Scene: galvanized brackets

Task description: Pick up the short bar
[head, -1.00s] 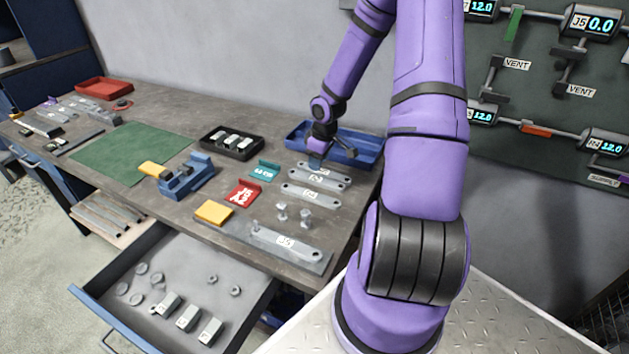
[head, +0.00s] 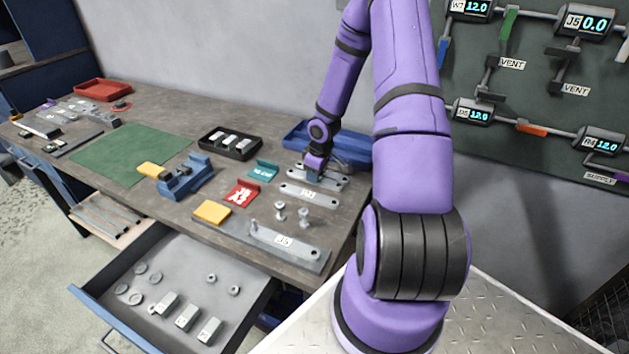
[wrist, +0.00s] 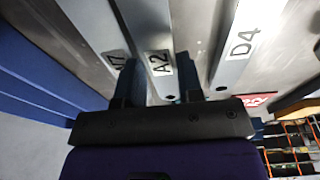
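Three grey bars lie side by side on the bench. In the wrist view they are labelled A2 (wrist: 150,30), D4 (wrist: 243,38) and one with a partly hidden label ending in 7 (wrist: 92,28). I cannot tell by length which is the short bar. My gripper (wrist: 158,82) is low over bar A2, one finger on each side of it, and looks open. In the head view my gripper (head: 314,176) reaches down at the rear bars, partly hiding them. The nearest bar of the group (head: 309,192) lies clear of it.
A blue tray (head: 352,163) stands just behind the bars. Two bolts (head: 304,217) stand in front, and a longer bar labelled J5 (head: 296,246) lies near the bench edge. An open drawer (head: 225,285) juts out below.

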